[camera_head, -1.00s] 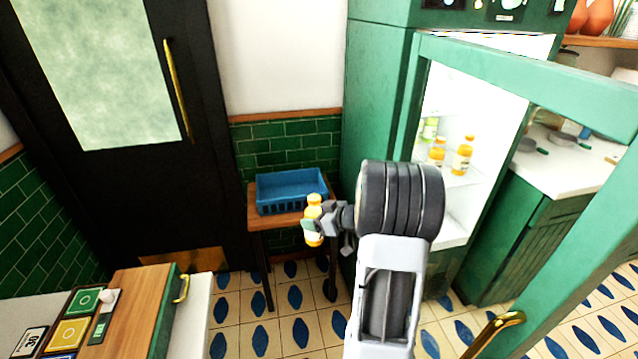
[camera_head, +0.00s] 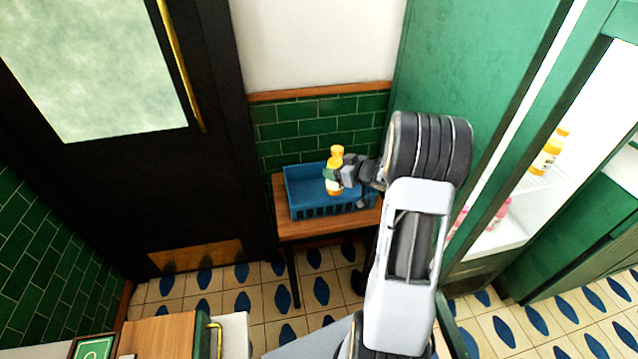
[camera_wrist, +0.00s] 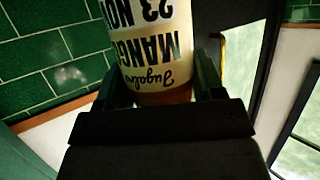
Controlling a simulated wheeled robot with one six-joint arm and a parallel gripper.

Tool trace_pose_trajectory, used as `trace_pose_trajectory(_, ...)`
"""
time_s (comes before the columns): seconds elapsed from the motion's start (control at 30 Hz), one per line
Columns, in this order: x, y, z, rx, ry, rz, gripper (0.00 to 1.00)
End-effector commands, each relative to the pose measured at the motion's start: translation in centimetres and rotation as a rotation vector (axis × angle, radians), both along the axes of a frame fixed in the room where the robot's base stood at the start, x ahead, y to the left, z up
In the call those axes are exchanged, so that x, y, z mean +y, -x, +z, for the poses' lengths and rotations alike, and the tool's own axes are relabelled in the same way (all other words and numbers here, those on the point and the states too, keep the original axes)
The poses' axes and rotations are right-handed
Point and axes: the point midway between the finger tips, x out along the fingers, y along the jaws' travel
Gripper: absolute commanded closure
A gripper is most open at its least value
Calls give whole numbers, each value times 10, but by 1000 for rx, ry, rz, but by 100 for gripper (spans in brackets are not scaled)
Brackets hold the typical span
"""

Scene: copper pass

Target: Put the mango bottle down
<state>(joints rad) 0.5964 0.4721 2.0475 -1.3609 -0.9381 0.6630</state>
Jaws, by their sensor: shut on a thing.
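The mango bottle (camera_head: 336,153) has an orange cap and a pale label. My gripper (camera_head: 336,173) is shut around its middle and holds it roughly upright. In the head view the bottle overlaps the blue crate (camera_head: 308,210); I cannot tell whether its base is above the crate or touching inside it. In the wrist view the bottle (camera_wrist: 157,45) stands between the two fingers (camera_wrist: 165,85), its label reading "MANGO" and "23 NOV" upside down.
The crate sits on a small wooden table (camera_head: 290,229) against the green tiled wall. An open fridge with bottles (camera_head: 547,153) stands at the right. A black door (camera_head: 120,190) is at the left. A wooden-topped counter (camera_head: 160,338) is at lower left.

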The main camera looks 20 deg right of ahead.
Motion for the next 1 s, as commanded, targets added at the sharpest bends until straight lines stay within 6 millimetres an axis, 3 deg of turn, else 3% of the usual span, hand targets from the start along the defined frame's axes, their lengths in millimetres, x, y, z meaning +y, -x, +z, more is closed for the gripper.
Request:
trace_pose_trajectory(0.1,14,-24,-16,0,0,2,75)
trace_pose_trajectory(0.4,29,-52,-53,-2,0,-1,75)
trace_pose_trajectory(0.63,34,-59,-63,-2,0,3,75)
trace_pose_trajectory(1.0,36,-63,-99,-2,2,1,75)
